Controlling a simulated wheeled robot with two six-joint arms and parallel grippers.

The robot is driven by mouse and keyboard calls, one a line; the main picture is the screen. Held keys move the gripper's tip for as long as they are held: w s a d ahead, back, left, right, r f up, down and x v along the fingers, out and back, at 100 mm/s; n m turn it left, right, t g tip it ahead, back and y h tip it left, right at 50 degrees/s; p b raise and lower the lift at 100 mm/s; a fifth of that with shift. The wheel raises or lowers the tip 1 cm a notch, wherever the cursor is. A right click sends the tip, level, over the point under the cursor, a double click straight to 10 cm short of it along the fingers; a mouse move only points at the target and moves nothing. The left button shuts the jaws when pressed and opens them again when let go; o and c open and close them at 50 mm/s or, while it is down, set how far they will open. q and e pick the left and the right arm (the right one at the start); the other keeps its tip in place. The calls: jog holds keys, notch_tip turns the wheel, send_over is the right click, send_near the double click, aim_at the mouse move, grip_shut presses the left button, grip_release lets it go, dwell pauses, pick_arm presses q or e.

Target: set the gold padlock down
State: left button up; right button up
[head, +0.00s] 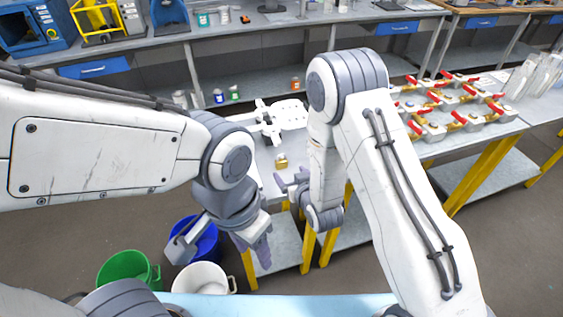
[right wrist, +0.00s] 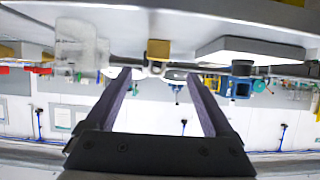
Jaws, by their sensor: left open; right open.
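The gold padlock (head: 281,161) is on the grey table (head: 268,184) in front of me. It also shows in the right wrist view (right wrist: 158,50), where the picture looks upside down, with its shackle showing. My right gripper (head: 288,184) is open just on the near side of the padlock. In the right wrist view its two fingers (right wrist: 160,75) are spread and empty, with the padlock beyond the tips and apart from them. My left gripper (head: 258,248) is low by the table's near left side. It is open, and nothing shows in it.
A white fixture (head: 283,117) is behind the padlock on the table. Valves with red handles (head: 458,118) cover the right bench. Blue (head: 203,245), green (head: 126,269) and white (head: 204,279) buckets stand on the floor at lower left.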

aim_at(282, 162)
jog(key=shift+w+d+f+t, duration=0.1)
jog(key=shift+d+f+t, duration=0.15)
jog(key=shift+t, duration=0.05)
jog(key=shift+w, duration=0.35)
jog(key=p+x, duration=0.1)
jog(key=x, duration=0.3)
jog(key=shift+w+a+f+p, duration=0.1)
jog(key=shift+p, duration=0.2)
jog(key=shift+w+a+f+p, duration=0.1)
jog(key=shift+w+a+p, duration=0.1)
jog(key=shift+w+p, duration=0.2)
jog(key=p+x, duration=0.1)
jog(key=x, duration=0.2)
jog(key=shift+w+a+p, duration=0.15)
jog(key=shift+a+p, duration=0.05)
jog(key=shift+p, duration=0.1)
jog(key=shift+w+a+f, duration=0.15)
jog(key=shift+w+f, duration=0.2)
jog(key=shift+w, duration=0.15)
grip_shut()
